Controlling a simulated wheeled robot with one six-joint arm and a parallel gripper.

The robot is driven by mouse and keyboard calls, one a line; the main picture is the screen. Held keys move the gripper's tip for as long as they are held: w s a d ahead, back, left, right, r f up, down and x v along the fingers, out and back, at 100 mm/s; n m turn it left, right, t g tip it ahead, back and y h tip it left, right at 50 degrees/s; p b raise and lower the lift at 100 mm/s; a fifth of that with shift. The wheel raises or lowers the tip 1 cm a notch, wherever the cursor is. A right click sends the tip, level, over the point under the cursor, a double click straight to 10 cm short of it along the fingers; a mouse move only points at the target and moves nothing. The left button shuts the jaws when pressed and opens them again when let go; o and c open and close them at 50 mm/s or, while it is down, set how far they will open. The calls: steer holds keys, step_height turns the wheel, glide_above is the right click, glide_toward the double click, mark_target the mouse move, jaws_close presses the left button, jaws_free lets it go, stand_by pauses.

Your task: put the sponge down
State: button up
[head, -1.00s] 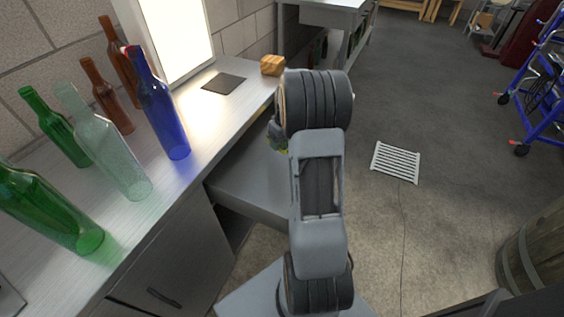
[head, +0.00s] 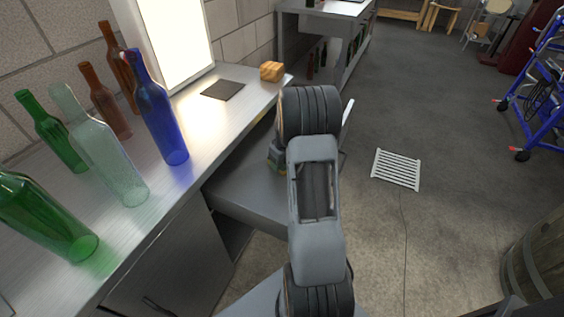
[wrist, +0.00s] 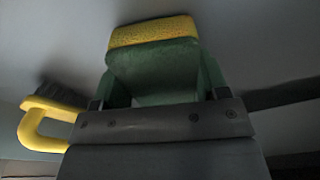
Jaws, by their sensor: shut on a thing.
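The sponge (wrist: 153,32), yellow with a dark green part, is in the wrist view at top middle. My gripper (wrist: 158,82) is shut on it, with one finger on each side. Behind it is a plain grey surface; I cannot tell whether the sponge touches it. In the head view my arm hides most of the gripper; only a small part with green and yellow shows left of the arm, over a grey, tray-like surface (head: 245,190) beside the bench.
A brush with a yellow handle (wrist: 40,125) lies left of my gripper. The bench (head: 185,200) carries several bottles, including a blue one (head: 160,115), a dark mat (head: 223,89) and a wooden block (head: 272,71). A floor grate (head: 396,169) lies right of my arm.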

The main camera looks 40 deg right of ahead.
steer(key=shift+f, duration=0.15)
steer(key=o, duration=1)
steer(key=shift+c, duration=0.2)
step_height(320, 180, up, 12)
steer(key=s+f+p, duration=0.1)
steer(key=p, duration=0.1)
steer(key=s+a+r, duration=0.3)
steer(key=a+r, duration=0.1)
steer(key=a, duration=0.3)
steer(key=s+a+r, duration=0.3)
steer(key=a+r, duration=0.1)
steer(key=a, duration=0.2)
steer(key=s+a+m+t, duration=0.1)
steer(key=s+a, duration=0.9)
steer(key=shift+s+r+t, duration=0.15)
steer(key=shift+r+t, duration=0.1)
steer(key=shift+t, duration=0.05)
steer(key=shift+r, duration=0.1)
